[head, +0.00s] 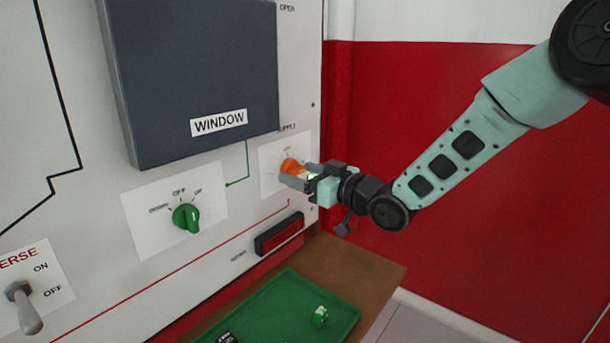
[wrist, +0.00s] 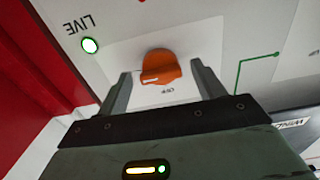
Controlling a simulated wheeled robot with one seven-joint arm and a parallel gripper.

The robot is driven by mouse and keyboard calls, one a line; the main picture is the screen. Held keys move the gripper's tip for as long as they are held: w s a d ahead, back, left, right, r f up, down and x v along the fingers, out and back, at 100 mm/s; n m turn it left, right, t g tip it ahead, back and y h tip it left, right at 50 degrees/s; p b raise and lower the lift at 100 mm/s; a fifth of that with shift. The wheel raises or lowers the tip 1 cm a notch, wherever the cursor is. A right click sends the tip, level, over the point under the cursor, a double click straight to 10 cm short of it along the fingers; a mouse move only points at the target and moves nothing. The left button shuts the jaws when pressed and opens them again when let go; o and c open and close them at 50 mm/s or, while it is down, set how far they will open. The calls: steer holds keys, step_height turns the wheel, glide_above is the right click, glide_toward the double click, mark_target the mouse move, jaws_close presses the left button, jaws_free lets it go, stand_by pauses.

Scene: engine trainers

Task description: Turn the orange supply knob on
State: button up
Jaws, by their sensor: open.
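The orange supply knob (head: 291,166) sits on a white plate on the upright panel, under the "SUPPLY" label. In the wrist view the knob (wrist: 160,68) lies ahead of and between my two fingers, with a pale pointer mark on its lower left and an "OFF" label just below it. My gripper (head: 300,174) is at the knob in the head view and partly hides it. In the wrist view my gripper (wrist: 161,82) is open, with a gap between each finger and the knob. A lit green lamp marked "LIVE" (wrist: 90,45) is beside the plate.
A green selector knob (head: 186,217) and a grey toggle switch (head: 24,307) are on the panel to the left. A dark "WINDOW" cover (head: 200,75) is above. Below is a green tray (head: 285,303) on a brown shelf (head: 365,265). A red wall (head: 480,230) stands to the right.

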steer(key=v, duration=1.7)
steer(key=shift+b, duration=0.35)
steer(key=shift+s+d, duration=0.15)
steer(key=shift+f, duration=0.1)
